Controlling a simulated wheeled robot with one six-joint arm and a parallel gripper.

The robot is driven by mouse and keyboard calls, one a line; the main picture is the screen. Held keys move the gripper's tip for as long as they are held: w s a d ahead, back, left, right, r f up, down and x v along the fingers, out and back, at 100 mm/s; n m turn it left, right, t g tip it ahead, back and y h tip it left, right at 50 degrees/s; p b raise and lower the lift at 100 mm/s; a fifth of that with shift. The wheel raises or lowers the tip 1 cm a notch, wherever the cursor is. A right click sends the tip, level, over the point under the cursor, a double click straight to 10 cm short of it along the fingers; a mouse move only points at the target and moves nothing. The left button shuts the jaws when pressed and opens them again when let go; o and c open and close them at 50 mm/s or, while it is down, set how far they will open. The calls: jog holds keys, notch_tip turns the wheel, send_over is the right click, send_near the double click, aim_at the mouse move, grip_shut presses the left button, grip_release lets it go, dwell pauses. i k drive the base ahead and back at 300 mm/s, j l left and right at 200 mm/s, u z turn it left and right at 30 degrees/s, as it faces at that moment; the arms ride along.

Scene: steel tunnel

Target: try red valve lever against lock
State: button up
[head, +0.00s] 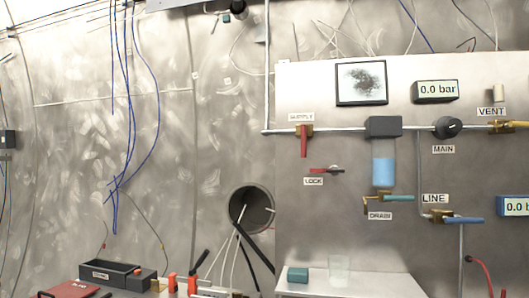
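The red valve lever (304,145) hangs straight down from a brass valve on the pipe at the left of the steel panel, under a small label too blurred to read surely. The lock (325,171) is a small red piece with a pale round part at its right end, lying roughly level below the lever, above a LOCK label (313,181). A gap of bare panel shows between lever and lock; I cannot tell whether the lock engages the valve. I make out no gripper of mine in the head view, and nothing touches the lever.
A blue-filled clear cylinder (384,170), the black MAIN knob (447,128) and the teal DRAIN lever (398,198) are right of the lever. A shelf (350,285) below carries a teal block (298,274) and a glass (339,270). Cables leave a round port (262,205) at left.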

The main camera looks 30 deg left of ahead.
aim_at(303, 127)
jog(key=u, duration=0.95)
